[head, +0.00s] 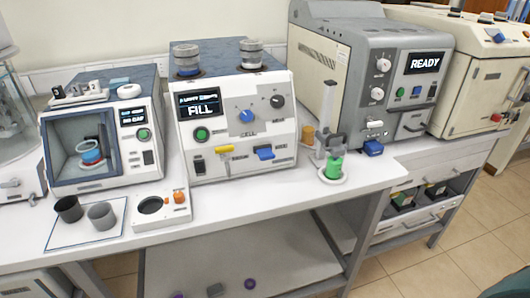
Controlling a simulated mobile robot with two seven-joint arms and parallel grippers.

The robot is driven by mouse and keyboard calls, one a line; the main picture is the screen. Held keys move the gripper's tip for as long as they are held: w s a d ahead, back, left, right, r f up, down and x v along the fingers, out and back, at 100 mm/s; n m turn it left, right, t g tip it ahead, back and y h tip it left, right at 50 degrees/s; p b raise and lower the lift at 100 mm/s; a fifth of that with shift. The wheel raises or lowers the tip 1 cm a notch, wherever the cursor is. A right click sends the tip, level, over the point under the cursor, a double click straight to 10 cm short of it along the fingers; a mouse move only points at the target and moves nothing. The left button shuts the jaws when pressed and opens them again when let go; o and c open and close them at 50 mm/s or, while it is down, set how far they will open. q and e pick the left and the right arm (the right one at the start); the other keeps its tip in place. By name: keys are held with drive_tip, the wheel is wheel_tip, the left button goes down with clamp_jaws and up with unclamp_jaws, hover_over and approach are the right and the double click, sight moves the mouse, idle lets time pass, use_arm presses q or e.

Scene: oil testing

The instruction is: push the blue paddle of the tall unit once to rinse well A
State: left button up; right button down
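The middle unit (232,167) has a display reading FILL and two metal-topped wells on its top, a left one (187,58) with a blue band and a right one (251,53). A blue paddle (265,153) sticks out low on its front, right of a yellow lever (223,150). The taller grey unit (340,58) to the right has a READY display and another blue piece (373,148) low at its front. Which unit is called tall, and which well is A, I cannot tell from labels. Neither of my grippers is in view.
A stand with a green-filled vessel (334,167) stands between these units near the bench edge. At left are a chamber unit (107,170), two cups (101,215) on a mat and a white block with a round hole (160,207). The bench front (235,200) is clear.

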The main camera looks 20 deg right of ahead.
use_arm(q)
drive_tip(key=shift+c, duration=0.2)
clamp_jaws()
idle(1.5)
